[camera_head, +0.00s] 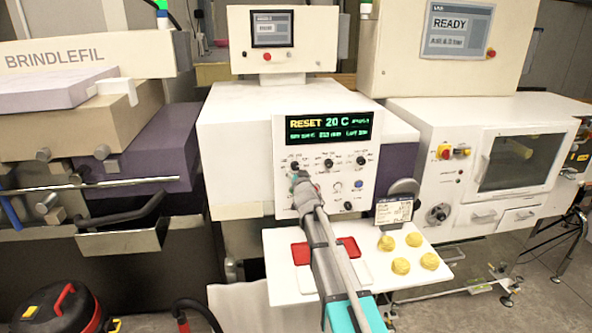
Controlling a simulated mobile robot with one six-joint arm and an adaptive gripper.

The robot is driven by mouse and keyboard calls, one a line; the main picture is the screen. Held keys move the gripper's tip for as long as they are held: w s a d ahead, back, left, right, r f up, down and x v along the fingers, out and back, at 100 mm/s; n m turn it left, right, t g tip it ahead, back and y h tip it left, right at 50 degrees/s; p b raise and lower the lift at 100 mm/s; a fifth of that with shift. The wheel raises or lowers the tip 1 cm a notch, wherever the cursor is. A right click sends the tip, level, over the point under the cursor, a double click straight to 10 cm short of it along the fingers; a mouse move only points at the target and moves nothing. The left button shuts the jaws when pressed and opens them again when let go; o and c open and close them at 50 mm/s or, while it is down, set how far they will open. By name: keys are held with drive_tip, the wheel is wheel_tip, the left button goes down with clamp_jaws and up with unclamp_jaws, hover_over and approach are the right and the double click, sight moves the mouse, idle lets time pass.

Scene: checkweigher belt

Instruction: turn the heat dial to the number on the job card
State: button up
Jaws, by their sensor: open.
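The white control panel (327,165) stands upright in the middle, with several black dials. One black dial (293,165) at the upper left of the panel is just above my gripper's tip. Which dial is the heat dial is too small to read. The display (329,126) reads "RESET 20 C" with smaller text. The job card (393,211) stands at the shelf's back right; its number is unreadable here. My gripper (300,182) is open, in front of the panel's left side, and hides part of it. Contact with a dial cannot be told.
A white shelf (435,275) below the panel bears several yellow round pieces (400,266) and red-and-white items (301,253). A dark rounded object (403,187) sits behind the card. Machines flank both sides. A red and black vacuum (62,308) is on the floor at lower left.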

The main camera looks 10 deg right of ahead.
sight(295, 166)
drive_tip(key=shift+w, duration=1.4)
clamp_jaws()
drive_tip(key=shift+n, duration=0.3)
drive_tip(key=n, duration=0.7)
